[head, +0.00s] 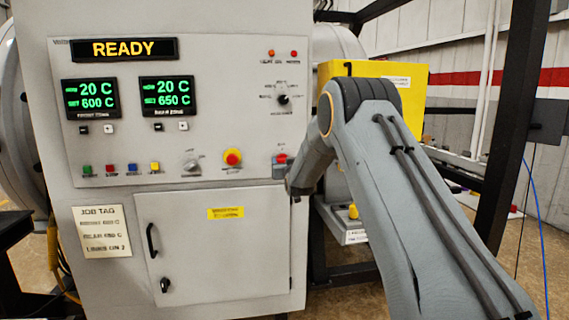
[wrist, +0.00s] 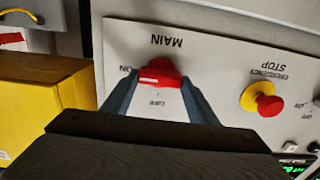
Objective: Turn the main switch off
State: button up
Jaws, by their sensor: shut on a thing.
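The main switch is a red handle (wrist: 160,72) on the pale control panel, under an upside-down MAIN label in the wrist view. The handle lies roughly sideways there, its white mark at the end towards the ON label; the OFF label is below it. My gripper (wrist: 160,83) has one finger on each side of the handle and is shut on it. In the head view the red switch (head: 281,159) shows at the panel's lower right, with my gripper (head: 290,183) against it, partly hidden by my arm.
A red emergency stop button on a yellow base (wrist: 268,104) sits close beside the switch; it also shows in the head view (head: 232,157). A yellow box (wrist: 50,105) stands beside the panel. The display (head: 122,49) reads READY. A cabinet door (head: 215,250) is below.

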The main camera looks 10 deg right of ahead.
jog(key=shift+n+b, duration=0.3)
jog(key=shift+b, duration=0.05)
jog(key=n+b, duration=0.4)
jog(key=n, duration=0.1)
jog(key=n+b, duration=0.4)
jog(key=n, duration=0.2)
jog(key=n+b, duration=0.4)
jog(key=n, duration=0.2)
jog(key=shift+a+f, duration=0.25)
jog(key=shift+f, duration=0.1)
jog(key=shift+n, duration=0.3)
jog(key=o, duration=1)
jog(key=shift+o, duration=0.2)
jog(key=shift+r, duration=0.1)
jog(key=s+b, duration=0.1)
jog(key=s, duration=0.6)
jog(key=shift+s, duration=0.4)
